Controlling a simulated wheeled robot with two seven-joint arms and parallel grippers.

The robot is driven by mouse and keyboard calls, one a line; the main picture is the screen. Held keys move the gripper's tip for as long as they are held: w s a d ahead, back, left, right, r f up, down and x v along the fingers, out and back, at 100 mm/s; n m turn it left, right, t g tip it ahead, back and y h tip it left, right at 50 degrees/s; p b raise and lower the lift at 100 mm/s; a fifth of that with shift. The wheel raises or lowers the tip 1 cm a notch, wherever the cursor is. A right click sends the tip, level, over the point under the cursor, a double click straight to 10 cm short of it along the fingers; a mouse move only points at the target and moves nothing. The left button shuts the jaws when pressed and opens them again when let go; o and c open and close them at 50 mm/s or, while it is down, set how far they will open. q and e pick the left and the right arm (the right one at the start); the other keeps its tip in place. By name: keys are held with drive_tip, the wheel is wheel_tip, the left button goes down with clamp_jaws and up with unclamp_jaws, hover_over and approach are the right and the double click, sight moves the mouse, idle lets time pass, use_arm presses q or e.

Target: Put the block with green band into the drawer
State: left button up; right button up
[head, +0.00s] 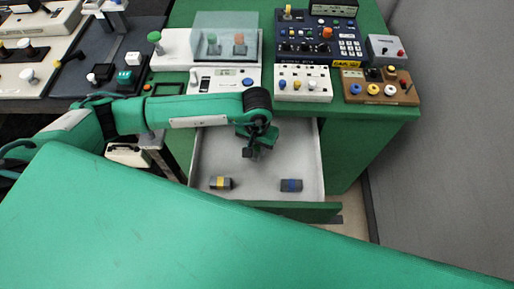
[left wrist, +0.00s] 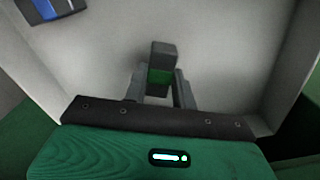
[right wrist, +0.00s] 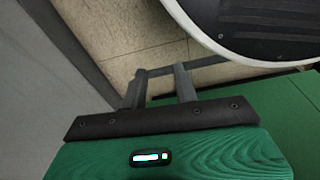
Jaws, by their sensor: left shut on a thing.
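The block with the green band (left wrist: 161,75) is dark grey and sits between the fingers of my left gripper (left wrist: 160,90). In the head view my left gripper (head: 251,150) hangs over the open drawer (head: 255,188), at its back middle. The arm reaches in from the left. The block is small and dark there, and its band is hard to make out. The drawer floor is behind the block in the left wrist view; I cannot tell if they touch. My right gripper (right wrist: 160,85) is open and empty in the right wrist view, over floor tiles.
A block with a yellow band (head: 220,183) and a block with a blue band (head: 291,185) lie near the drawer's front. Control panels, such as the dark blue one (head: 318,48), stand on the green cabinet top above the drawer. The drawer's middle floor is clear.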

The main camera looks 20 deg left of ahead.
use_arm(q)
drive_tip(key=shift+f, duration=1.2)
drive_tip(key=o, duration=1)
drive_tip(key=shift+o, duration=0.3)
use_arm(e)
drive_tip(key=shift+s+r, duration=0.1)
drive_tip(key=shift+r, duration=0.05)
